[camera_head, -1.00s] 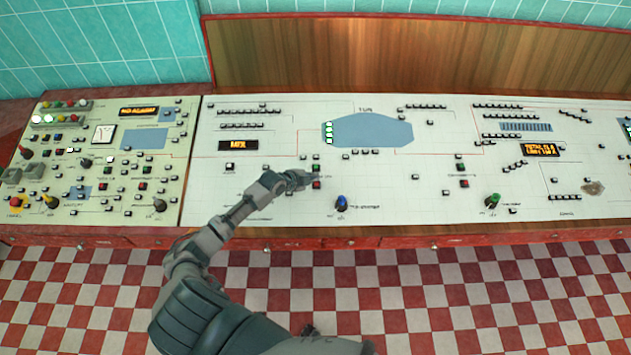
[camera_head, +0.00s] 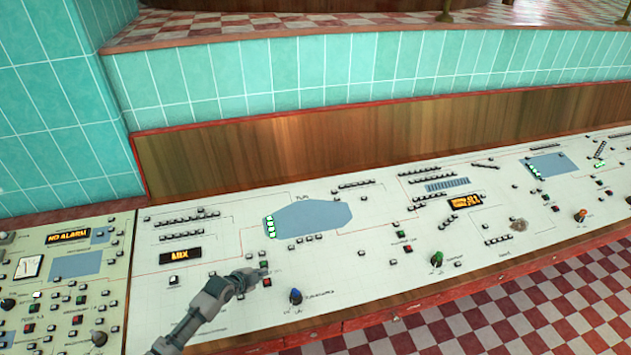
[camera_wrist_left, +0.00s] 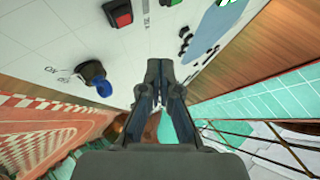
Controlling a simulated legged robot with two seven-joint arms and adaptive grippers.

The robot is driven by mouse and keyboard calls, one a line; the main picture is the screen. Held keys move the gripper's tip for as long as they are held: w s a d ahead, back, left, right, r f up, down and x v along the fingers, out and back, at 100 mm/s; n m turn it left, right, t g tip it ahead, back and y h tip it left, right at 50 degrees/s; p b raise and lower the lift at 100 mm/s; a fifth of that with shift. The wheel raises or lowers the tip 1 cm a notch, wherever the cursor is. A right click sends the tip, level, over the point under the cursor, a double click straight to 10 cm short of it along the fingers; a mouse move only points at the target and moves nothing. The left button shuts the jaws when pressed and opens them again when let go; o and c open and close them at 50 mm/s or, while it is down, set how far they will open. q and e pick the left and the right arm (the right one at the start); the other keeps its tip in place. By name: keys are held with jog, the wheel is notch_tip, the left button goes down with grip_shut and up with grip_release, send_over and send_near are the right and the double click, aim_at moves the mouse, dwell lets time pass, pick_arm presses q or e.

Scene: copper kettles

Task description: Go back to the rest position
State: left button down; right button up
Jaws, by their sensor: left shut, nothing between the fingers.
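My left gripper (camera_head: 254,278) is over the white control panel (camera_head: 195,290), beside a small red button (camera_head: 267,283) in the head view. In the left wrist view its fingers (camera_wrist_left: 167,68) are shut with nothing between them. The red button (camera_wrist_left: 117,13) and a blue knob (camera_wrist_left: 98,82) lie past the fingertips on the panel there. The blue knob also shows in the head view (camera_head: 296,296), right of the gripper. I cannot tell whether the fingertips touch the panel. My right gripper is in neither view.
A cream panel (camera_head: 62,300) with a "NO ALARM" display stands at the left. A "MIX" display (camera_head: 180,255) and a green knob (camera_head: 437,259) are on the white panel. A wooden backboard (camera_head: 330,140) rises behind. Checkered floor (camera_head: 540,310) lies open in front.

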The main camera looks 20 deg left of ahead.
pick_arm(q)
jog(key=s+d+f, duration=0.1)
jog(key=s+d, duration=0.1)
jog(key=d, duration=0.1)
jog(key=s+d+f+n+g, duration=0.1)
jog(key=s+d+f, duration=0.1)
jog(key=s+d, duration=0.1)
jog(key=s+d+f+g, duration=0.1)
jog(key=s+d+f, duration=0.1)
jog(key=s+d, duration=0.1)
jog(key=shift+f+h, duration=0.1)
jog(key=shift+h, duration=0.2)
jog(key=s+d+f+n+g, duration=0.25)
jog(key=s+d, duration=0.35)
jog(key=s, duration=0.3)
jog(key=s+r+n+g+y, duration=0.3)
jog(key=s+n, duration=0.6)
jog(key=s, duration=0.9)
notch_tip(320, 180, down, 26)
jog(key=s+f+b, duration=0.1)
jog(key=b, duration=0.1)
jog(key=s+a+f+g+b, duration=0.1)
jog(key=s+a+f+b, duration=0.1)
jog(key=s+f, duration=1.6)
jog(key=shift+a+f+g, duration=0.2)
jog(key=shift+a+g, duration=0.15)
jog(key=shift+a, duration=0.05)
